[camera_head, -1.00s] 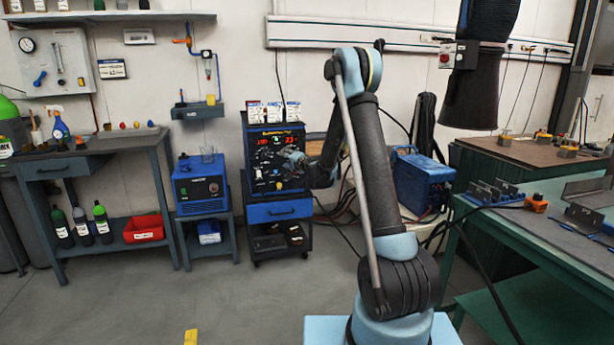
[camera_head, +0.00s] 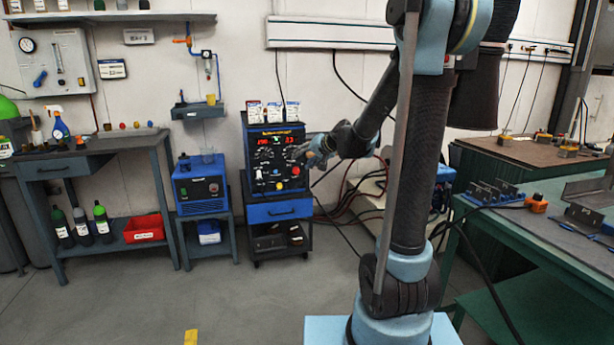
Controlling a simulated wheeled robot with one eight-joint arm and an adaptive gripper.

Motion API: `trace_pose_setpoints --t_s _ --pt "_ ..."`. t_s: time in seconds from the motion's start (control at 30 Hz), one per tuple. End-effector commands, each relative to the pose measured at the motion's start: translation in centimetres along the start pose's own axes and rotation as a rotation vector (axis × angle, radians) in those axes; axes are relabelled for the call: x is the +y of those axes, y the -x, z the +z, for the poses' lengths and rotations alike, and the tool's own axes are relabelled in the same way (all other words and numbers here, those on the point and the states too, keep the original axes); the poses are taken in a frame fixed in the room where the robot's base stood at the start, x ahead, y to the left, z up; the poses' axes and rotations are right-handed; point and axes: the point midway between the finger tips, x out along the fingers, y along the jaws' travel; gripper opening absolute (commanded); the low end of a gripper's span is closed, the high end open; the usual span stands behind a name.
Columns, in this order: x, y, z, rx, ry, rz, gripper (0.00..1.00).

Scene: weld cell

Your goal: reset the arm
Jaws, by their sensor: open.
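My arm (camera_head: 408,170) stands nearly upright at the right of centre, with its forearm folded back down to the left. My gripper (camera_head: 304,153) is at the end of the forearm, pointing left. It shows at the right edge of the blue welding machine's front panel (camera_head: 275,160); the gap in depth between them is hard to judge. The gripper is open and I see nothing in it; its fingers are small in the picture. The machine's panel has lit red digits, several knobs, and a red and a yellow button low down.
The machine stands on a cart with a blue drawer (camera_head: 280,210). A smaller blue unit (camera_head: 201,186) is to its left, and a workbench (camera_head: 90,150) further left. A green table (camera_head: 500,224) with metal parts is on the right.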

Motion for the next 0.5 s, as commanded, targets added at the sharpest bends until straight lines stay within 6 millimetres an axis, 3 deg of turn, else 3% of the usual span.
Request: trace_pose_setpoints --t_s 0.5 --pt "4.9 12.2 10.8 -0.205 0.124 0.222 0.47"
